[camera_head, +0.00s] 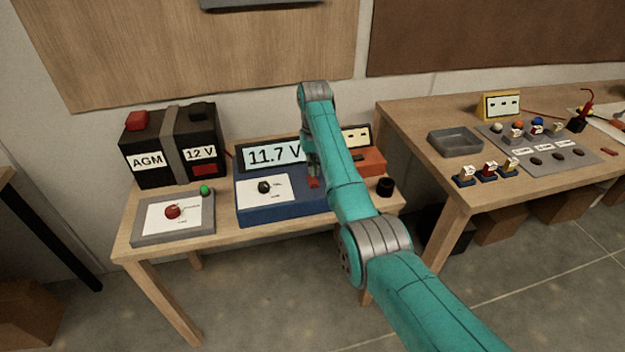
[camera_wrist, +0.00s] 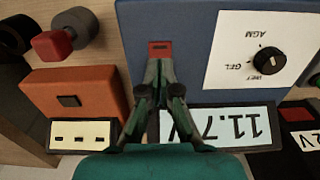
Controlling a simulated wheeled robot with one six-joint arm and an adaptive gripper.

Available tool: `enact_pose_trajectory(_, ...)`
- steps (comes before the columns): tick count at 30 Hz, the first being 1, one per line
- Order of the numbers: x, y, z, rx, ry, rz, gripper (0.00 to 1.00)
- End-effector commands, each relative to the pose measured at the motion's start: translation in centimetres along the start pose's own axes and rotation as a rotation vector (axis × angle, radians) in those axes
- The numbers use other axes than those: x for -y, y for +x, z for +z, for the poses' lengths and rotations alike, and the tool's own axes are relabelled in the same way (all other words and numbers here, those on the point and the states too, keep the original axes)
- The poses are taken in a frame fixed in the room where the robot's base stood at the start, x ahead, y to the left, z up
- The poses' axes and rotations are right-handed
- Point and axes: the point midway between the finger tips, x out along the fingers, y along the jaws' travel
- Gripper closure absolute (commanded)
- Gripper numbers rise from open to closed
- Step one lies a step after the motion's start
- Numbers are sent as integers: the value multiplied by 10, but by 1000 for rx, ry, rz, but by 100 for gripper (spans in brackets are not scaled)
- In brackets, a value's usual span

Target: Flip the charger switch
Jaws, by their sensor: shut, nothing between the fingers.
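The blue charger (camera_head: 262,210) sits on the table with its display (camera_head: 273,154) reading 11.7 V. Its black dial (camera_head: 264,187) also shows in the wrist view (camera_wrist: 268,60), on a white plate with battery-type labels. The small red charger switch (camera_head: 313,183) is at the right of the charger's top; in the wrist view (camera_wrist: 160,47) it lies just ahead of my fingertips. Which way it is set I cannot tell. My gripper (camera_wrist: 160,64) is shut and empty, pointing down over the charger close to the switch. Contact is unclear.
A black AGM 12 V battery (camera_head: 172,150) stands left of the charger, behind a grey box (camera_head: 150,230) with a red knob and green lamp. An orange box (camera_head: 371,162) is right of the charger, a black round piece (camera_head: 385,187) in front. Another table (camera_head: 420,130) stands right.

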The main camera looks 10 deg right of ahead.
Motion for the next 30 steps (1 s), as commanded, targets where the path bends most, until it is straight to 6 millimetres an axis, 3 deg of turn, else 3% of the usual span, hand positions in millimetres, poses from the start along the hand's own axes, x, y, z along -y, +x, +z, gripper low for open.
enact_pose_trajectory(15,0,-32,0,-1,0,0,100)
enact_pose_trajectory(30,0,-34,0,0,0,0,100)
